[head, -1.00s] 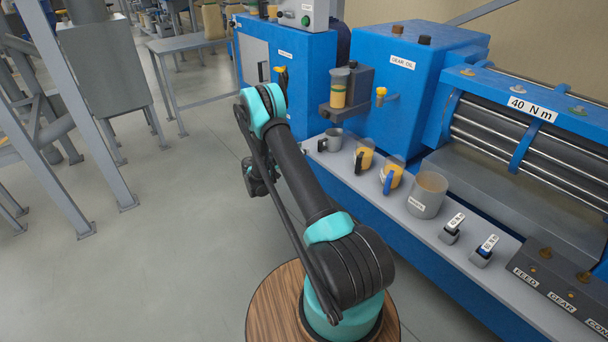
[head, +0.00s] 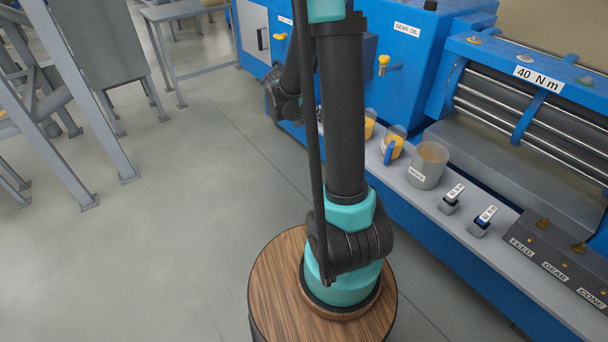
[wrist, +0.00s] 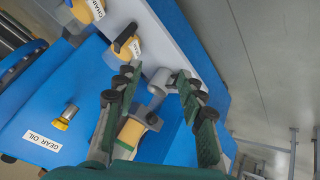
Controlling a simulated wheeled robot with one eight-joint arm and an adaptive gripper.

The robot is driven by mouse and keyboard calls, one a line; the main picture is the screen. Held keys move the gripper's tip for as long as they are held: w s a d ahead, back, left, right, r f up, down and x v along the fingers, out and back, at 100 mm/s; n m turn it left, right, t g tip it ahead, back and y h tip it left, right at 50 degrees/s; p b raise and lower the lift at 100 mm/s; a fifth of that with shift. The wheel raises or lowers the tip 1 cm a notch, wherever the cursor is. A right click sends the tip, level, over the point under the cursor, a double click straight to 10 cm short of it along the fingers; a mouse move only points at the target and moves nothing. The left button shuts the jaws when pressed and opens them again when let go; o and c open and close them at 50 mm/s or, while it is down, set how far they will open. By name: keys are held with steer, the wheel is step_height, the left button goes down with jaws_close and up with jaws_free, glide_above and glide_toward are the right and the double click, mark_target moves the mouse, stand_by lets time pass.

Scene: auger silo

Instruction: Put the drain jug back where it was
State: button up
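A small grey mug-like vessel, which I take to be the drain jug (wrist: 159,82), stands on the grey ledge beside the blue machine in the wrist view. It shows between and beyond my fingertips. My gripper (wrist: 156,72) is open, with a finger on either side of the vessel in the picture. I cannot tell whether either finger touches it. In the head view my arm hides the vessel and the gripper's fingers.
Jugs of yellow oil stand on the ledge, one with a blue handle (head: 394,145). A wide grey container (head: 428,165) stands farther along. Open floor (head: 190,230) lies left.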

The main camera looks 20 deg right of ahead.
steer(key=s+a+f+n+y, duration=0.1)
steer(key=s+a, duration=0.4)
steer(key=s, duration=0.7)
steer(key=s+a+n+y, duration=0.4)
steer(key=s+a+y, duration=0.1)
steer(key=s, duration=0.7)
steer(key=shift+s+a+f+n+y, duration=0.3)
steer(key=shift+a+f+y, duration=0.1)
steer(key=shift+y, duration=0.1)
